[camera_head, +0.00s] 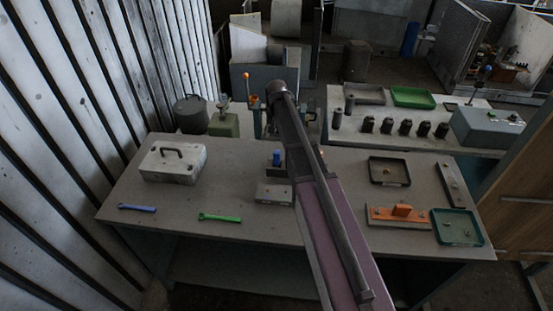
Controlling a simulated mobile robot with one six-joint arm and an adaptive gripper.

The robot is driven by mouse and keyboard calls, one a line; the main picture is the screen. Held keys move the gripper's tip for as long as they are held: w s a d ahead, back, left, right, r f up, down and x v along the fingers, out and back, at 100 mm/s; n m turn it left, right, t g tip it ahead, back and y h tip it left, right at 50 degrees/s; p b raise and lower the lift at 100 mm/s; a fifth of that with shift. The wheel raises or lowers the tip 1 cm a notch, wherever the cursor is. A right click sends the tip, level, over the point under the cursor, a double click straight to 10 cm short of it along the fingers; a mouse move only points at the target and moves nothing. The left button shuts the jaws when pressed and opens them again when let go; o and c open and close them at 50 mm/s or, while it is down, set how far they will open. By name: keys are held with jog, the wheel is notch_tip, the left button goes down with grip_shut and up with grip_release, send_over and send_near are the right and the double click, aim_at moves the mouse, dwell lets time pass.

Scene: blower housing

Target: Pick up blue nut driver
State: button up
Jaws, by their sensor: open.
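A small upright blue piece (277,157), perhaps the handle of the blue nut driver, stands near the middle of the workbench (230,165). Its lower end meets something dark, and I cannot tell what holds it. A flat blue wrench-like tool (137,208) lies at the front left of the bench. My arm reaches up from the bottom across the bench, just right of the upright blue piece. My gripper cannot be made out; the arm hides what lies behind it.
A grey block (273,194) sits in front of the blue piece. A green wrench (220,218) and a grey case (172,163) lie to the left. The left-middle bench is clear.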

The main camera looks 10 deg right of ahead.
aim_at(277, 151)
jog(key=shift+f, duration=0.15)
notch_tip(277, 151, down, 8)
jog(key=b, duration=0.8)
jog(key=shift+f+b, duration=0.2)
jog(key=shift+b, duration=0.1)
dwell(0.4)
jog(key=shift+s+f+b, duration=0.1)
jog(key=shift+f+b, duration=2.5)
grip_shut()
